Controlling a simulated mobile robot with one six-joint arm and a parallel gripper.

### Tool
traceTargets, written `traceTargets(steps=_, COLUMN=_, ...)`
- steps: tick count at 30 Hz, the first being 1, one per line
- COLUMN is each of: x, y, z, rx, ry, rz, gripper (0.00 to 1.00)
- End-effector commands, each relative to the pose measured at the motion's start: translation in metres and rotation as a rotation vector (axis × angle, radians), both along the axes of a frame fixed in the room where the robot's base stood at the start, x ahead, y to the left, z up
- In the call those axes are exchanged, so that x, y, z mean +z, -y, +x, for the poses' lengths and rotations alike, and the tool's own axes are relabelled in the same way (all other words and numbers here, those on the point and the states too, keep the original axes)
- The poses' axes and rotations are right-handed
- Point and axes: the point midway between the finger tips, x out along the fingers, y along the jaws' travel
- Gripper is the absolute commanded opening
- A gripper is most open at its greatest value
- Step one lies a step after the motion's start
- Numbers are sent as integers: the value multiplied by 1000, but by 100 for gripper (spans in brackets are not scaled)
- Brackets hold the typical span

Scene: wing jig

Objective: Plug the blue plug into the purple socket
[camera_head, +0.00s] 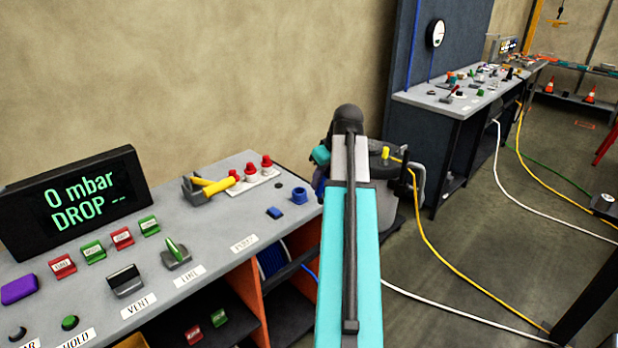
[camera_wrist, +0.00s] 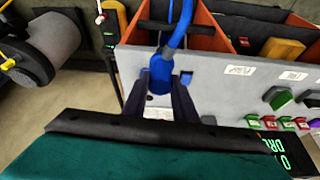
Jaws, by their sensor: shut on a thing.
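My gripper (camera_wrist: 170,82) is shut on the blue plug (camera_wrist: 160,72), gripping it between two dark fingers, close to the grey panel. A thick blue cable runs from the plug past the panel edge. In the head view my arm hides most of the gripper, and I cannot make out the held plug. The purple socket appears as a purple block (camera_head: 18,288) at the panel's far left. A bit of purple shows at the right edge of the wrist view (camera_wrist: 315,124). The plug is at the panel's opposite end, well apart from it.
A blue ring-like piece (camera_head: 299,196) and a small blue block (camera_head: 275,212) sit at the panel's right end. A yellow-handled tool (camera_head: 212,187), red knobs (camera_head: 250,172), a green lever (camera_head: 177,252), push buttons (camera_head: 93,251) and a display (camera_head: 75,203) stand along the grey panel (camera_head: 215,222).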

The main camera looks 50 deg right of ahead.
Motion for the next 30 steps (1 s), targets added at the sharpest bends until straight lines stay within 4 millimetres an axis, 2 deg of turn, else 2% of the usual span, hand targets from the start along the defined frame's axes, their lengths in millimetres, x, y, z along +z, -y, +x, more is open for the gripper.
traceTargets(steps=5, x=-2, y=-31, z=25, rx=14, ry=-6, rz=2, gripper=4)
traceTargets(steps=15, x=-5, y=-115, z=80, rx=43, ry=-17, rz=3, gripper=4)
traceTargets(steps=30, x=-10, y=-247, z=135, rx=81, ry=-24, rz=2, gripper=4)
